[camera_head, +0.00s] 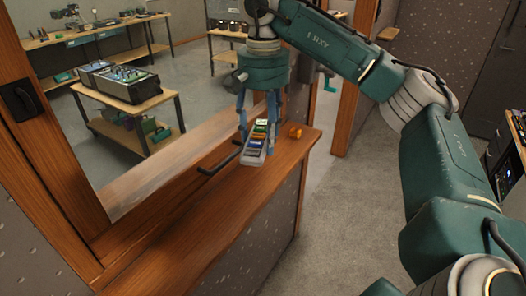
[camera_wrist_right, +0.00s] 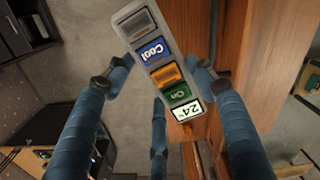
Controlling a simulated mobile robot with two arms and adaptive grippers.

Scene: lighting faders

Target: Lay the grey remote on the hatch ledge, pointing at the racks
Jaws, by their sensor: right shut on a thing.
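The grey remote (camera_head: 254,157) is between the fingers of my right gripper (camera_head: 257,140), over the wooden hatch ledge (camera_head: 205,236). In the right wrist view the remote (camera_wrist_right: 143,24) shows its face, with a grey button, a blue "Cool" button, an orange button, a green "On" button and a white display reading 24. My right gripper's fingers (camera_wrist_right: 161,82) close on its two long sides. In the head view its display end is farther from me. I cannot tell whether the remote touches the ledge. My left gripper is not in view.
A small orange object (camera_head: 295,132) sits at the ledge's far end. A dark bar handle (camera_head: 218,164) stands by the hatch opening, left of the remote. Beyond the opening are benches with equipment, including a black case (camera_head: 118,80). The near part of the ledge is clear.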

